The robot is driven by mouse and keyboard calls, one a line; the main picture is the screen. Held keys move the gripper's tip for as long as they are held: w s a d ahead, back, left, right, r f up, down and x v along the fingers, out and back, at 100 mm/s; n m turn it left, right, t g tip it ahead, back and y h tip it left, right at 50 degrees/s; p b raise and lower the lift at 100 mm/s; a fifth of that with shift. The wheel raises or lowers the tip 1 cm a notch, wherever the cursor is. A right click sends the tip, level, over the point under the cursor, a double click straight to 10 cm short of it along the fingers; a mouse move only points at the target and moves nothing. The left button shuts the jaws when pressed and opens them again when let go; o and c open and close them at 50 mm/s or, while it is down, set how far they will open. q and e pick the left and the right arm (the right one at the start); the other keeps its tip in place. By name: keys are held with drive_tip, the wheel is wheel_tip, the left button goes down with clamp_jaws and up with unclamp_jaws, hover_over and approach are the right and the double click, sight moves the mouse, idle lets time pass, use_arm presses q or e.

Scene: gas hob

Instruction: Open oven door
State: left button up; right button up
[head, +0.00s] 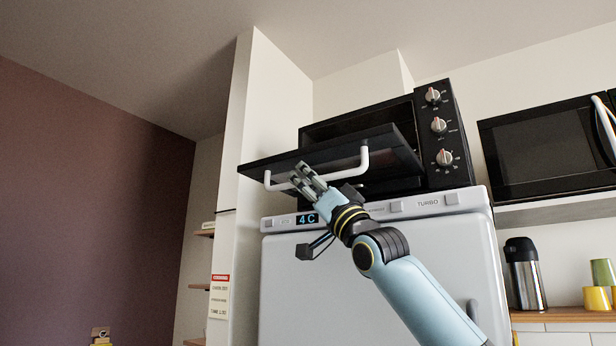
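The black oven (435,165) sits on top of a white fridge. Its door (258,167) is swung down from the top of the opening and juts out toward me, close to level. The white bar handle (345,177) hangs at the door's outer side. My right gripper (299,174) is at the left half of the handle, with its two fingers overlapping the bar. The frame does not show clearly whether the fingers touch it or are closed. The oven's inside is mostly hidden behind the door. My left gripper is not in view.
The white fridge (285,285) stands below the oven, with a display on its top strip. A white wall panel (270,90) is close on the left. A black microwave (548,150) is on a shelf at right. A steel flask (526,275) and cups stand on the counter below.

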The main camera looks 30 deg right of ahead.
sight(312, 158)
drive_tip(key=shift+c, duration=0.4)
clamp_jaws()
drive_tip(key=shift+a+r+b, duration=0.1)
drive_tip(key=shift+b, duration=0.25)
drive_tip(key=r+m+h+b, duration=0.1)
drive_tip(key=b, duration=0.2)
drive_tip(key=shift+s+a+r+m+h, duration=0.1)
drive_tip(key=shift+s+m+h, duration=0.05)
drive_tip(key=shift+m+h, duration=0.65)
drive_tip(key=shift+h, duration=0.1)
wheel_tip(312, 158, up, 5)
drive_tip(key=p, duration=0.2)
drive_tip(key=shift+p, duration=0.3)
